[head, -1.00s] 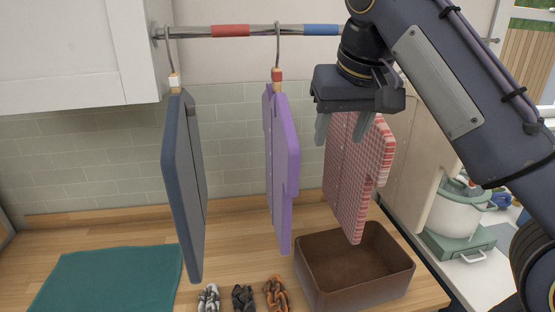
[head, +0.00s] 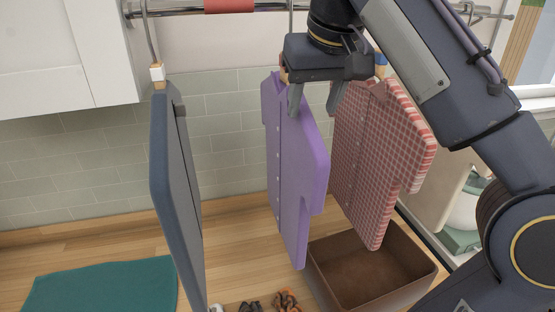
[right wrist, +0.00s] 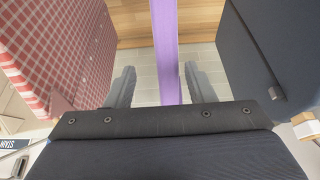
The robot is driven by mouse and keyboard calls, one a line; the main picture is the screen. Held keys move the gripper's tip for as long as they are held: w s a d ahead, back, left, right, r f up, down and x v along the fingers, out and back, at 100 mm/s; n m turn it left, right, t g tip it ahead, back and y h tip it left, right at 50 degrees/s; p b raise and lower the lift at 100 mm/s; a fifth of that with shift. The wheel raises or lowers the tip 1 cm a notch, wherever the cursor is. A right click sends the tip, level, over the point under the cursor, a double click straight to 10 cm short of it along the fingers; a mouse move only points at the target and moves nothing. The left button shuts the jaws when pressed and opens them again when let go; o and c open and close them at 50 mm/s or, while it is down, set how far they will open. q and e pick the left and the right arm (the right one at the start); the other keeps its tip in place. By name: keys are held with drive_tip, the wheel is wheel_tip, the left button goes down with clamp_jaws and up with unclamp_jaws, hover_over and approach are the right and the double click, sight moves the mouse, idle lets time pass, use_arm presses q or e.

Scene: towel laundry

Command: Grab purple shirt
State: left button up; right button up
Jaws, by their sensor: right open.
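The purple shirt (head: 295,165) hangs from the rail in the middle of the head view, between a dark blue garment and a red checked shirt. My right gripper (head: 314,108) is open at the top of the purple shirt, and its near finger overlaps the shirt in the picture. In the right wrist view the purple shirt (right wrist: 166,55) shows edge-on as a narrow strip between the two open fingers of my right gripper (right wrist: 154,88). The fingers look clear of the shirt on both sides. The shirt's hanger top is hidden behind the gripper. My left gripper is not in view.
The red checked shirt (head: 372,150) hangs close on the right, the dark blue garment (head: 175,190) on the left. The rail (head: 185,9) runs above. A brown box (head: 372,285), a teal towel (head: 100,287) and small knotted items (head: 285,300) lie on the wooden counter below.

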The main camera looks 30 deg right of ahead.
sight(285, 139)
drive_tip(key=x, duration=0.8)
drive_tip(key=shift+w+a+r, duration=0.1)
drive_tip(key=shift+w+a, duration=0.05)
drive_tip(key=shift+a, duration=0.25)
clamp_jaws()
